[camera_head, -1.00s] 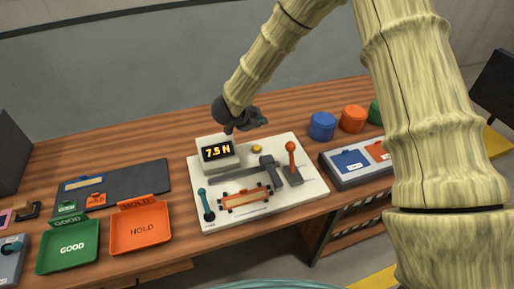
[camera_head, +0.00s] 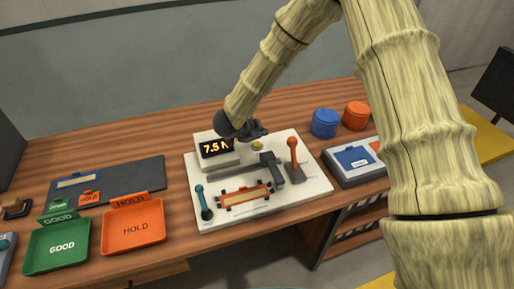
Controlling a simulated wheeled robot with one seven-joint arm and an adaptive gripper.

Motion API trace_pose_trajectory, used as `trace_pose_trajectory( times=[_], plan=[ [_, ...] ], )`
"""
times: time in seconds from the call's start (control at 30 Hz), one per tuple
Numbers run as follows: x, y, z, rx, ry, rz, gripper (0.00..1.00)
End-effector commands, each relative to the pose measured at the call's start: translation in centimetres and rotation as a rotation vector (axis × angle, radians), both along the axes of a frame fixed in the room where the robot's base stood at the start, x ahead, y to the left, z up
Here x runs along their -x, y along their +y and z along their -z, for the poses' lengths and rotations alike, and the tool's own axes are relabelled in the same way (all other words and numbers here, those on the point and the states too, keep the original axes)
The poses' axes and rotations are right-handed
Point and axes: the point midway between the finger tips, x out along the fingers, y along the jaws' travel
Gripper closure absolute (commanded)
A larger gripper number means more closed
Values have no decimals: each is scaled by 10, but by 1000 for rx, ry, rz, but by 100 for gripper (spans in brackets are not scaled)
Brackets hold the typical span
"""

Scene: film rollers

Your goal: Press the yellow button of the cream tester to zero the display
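The cream tester (camera_head: 300,208) is a flat cream board on the wooden bench, with a raised display box at its back left. The yellow button (camera_head: 257,146) is a small round cap to the right of the display. My gripper (camera_head: 256,131) is dark grey and hangs over the back edge of the tester, just behind and above the button in the picture. A gap or contact between them cannot be made out. Its fingers are too small and dark to read.
An orange-knobbed lever (camera_head: 293,150), a grey clamp block (camera_head: 271,168), a teal-handled lever (camera_head: 202,200) and an orange-framed roller (camera_head: 245,195) sit on the tester. Green GOOD (camera_head: 60,247) and orange HOLD (camera_head: 133,227) trays stand left; blue (camera_head: 324,123) and orange (camera_head: 356,115) pots stand right.

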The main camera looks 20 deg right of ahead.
Motion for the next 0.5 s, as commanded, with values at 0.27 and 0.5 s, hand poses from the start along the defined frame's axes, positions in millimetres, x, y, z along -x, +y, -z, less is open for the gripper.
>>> trace_pose_trajectory(
  times=[0.27, 0.5],
  plan=[
    [0, 0, 13, -1, 0, 1, 100],
    [0, 0, 13, -1, 0, 1, 100]
  ],
)
